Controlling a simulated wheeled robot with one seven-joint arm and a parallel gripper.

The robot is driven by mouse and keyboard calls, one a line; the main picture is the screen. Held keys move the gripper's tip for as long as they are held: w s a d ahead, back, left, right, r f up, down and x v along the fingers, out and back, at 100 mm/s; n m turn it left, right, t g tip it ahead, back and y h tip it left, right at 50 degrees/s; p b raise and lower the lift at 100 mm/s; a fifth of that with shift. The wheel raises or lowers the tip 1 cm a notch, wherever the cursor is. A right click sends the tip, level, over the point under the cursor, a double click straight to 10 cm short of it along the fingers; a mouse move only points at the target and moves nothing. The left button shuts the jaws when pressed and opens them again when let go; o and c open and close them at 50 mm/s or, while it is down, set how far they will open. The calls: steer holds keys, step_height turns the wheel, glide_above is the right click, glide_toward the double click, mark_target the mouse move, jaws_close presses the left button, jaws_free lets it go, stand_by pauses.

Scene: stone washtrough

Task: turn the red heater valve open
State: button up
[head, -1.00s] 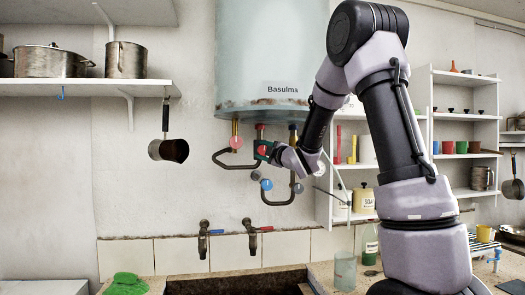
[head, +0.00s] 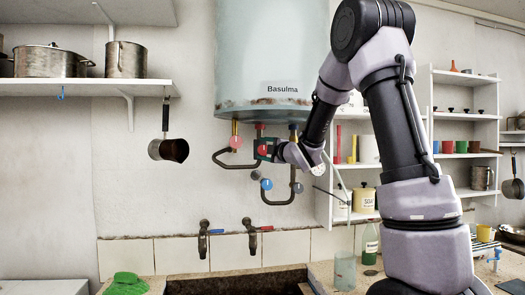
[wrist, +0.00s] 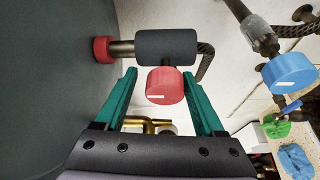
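The red heater valve knob (wrist: 165,85) has a short white mark on its face and sits on a dark valve body (wrist: 165,44) under the heater (head: 270,60). My gripper (wrist: 160,76) has two teal fingers, open, one on each side of the red knob. The left finger is clearly apart from it; the right fingertip is close to its edge, and I cannot tell if it touches. In the head view my gripper (head: 266,149) is under the heater beside the pipes, and its fingers mostly hide the knob.
A pinkish-red knob (head: 236,143) is close by on the left pipe. A blue knob (head: 266,184) sits on the looped pipe below; it also shows in the wrist view (wrist: 290,70). Two taps (head: 204,240) stick out over the trough. Shelves (head: 465,118) stand at right.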

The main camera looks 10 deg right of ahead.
steer(key=shift+a+f, duration=0.1)
steer(key=shift+s, duration=0.3)
steer(key=v, duration=1)
steer(key=shift+s, duration=0.15)
steer(key=shift+d, duration=0.3)
